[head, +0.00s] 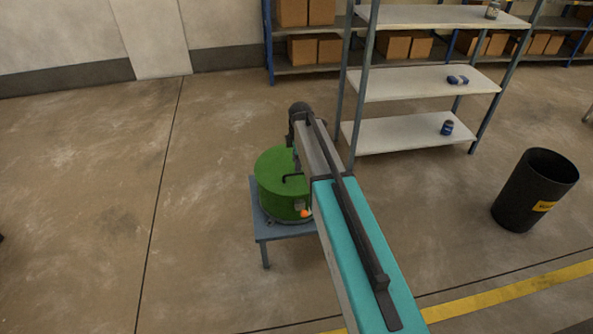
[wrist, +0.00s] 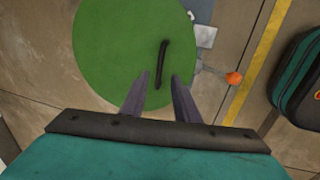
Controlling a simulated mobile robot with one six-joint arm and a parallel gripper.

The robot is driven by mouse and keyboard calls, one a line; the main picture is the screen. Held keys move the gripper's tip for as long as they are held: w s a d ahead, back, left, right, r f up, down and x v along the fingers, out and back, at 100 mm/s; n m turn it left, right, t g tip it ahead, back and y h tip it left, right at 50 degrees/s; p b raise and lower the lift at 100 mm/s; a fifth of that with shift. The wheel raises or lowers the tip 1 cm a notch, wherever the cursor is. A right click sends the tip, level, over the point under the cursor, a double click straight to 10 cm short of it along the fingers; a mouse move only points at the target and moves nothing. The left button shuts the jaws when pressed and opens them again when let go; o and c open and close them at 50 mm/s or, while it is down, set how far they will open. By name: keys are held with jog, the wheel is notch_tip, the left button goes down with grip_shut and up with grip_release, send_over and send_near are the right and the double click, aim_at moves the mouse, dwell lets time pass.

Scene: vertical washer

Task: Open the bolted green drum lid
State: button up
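The round green drum (head: 275,185) stands on a small blue-grey table (head: 263,230), partly hidden by my arm in the head view. Its flat green lid (wrist: 108,45) fills much of the wrist view and appears to lie flat on the drum. A thin black handle (wrist: 162,62) crosses the lid. A grey fitting (wrist: 206,36) sits at the drum's edge, and an orange knob (wrist: 234,78) on a thin rod sticks out beside it. My gripper (wrist: 160,78) is open and empty, its fingertips apart around the handle's near end in the picture. I cannot tell their height above the lid.
Metal shelves (head: 425,82) with a few small items stand just behind and right of the drum. A black bin (head: 533,190) stands at the right. Boxes (head: 303,50) sit on racks at the back. The floor left of the drum is clear.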

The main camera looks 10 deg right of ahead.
send_over(297, 182)
jog(key=shift+a+f, duration=0.1)
jog(key=shift+f, duration=2.8)
grip_shut()
